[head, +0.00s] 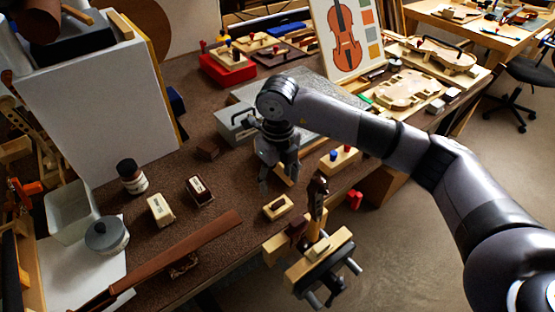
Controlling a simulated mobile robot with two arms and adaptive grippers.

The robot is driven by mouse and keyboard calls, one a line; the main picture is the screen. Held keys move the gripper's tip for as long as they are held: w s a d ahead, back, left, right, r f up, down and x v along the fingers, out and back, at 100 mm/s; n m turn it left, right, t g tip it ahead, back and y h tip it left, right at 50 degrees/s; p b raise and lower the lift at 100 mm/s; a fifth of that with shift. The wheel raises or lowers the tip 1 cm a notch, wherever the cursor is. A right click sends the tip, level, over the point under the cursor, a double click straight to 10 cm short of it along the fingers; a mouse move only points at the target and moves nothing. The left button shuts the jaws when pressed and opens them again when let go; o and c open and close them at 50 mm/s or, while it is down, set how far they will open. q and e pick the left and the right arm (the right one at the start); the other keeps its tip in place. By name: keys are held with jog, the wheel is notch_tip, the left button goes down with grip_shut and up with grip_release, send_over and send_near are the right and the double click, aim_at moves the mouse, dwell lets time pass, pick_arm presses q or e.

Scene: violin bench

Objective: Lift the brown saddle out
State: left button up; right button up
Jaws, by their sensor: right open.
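My right gripper (278,178) reaches in from the right and points down over the middle of the bench, its fingers apart and nothing seen between them. A dark brown box-like piece with a pale top (199,191) lies further left and nearer. I cannot tell which of these brown pieces, if either, is the saddle. The gripper touches neither. What lies directly behind the gripper is hidden. My left gripper is not in view.
A grey metal box (237,125) stands just left of my right arm. A cream block (160,209), a pale wood block (278,207) and a long brown fingerboard-like strip (190,258) lie nearer. A vise (320,262) stands at the front edge. Brown bench surface is clear around the blocks.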

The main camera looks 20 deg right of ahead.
aim_at(278, 202)
notch_tip(278, 202, down, 7)
jog(key=shift+f, duration=0.7)
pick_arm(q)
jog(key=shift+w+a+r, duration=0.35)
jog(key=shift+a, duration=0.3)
pick_arm(e)
jog(key=c, duration=1.1)
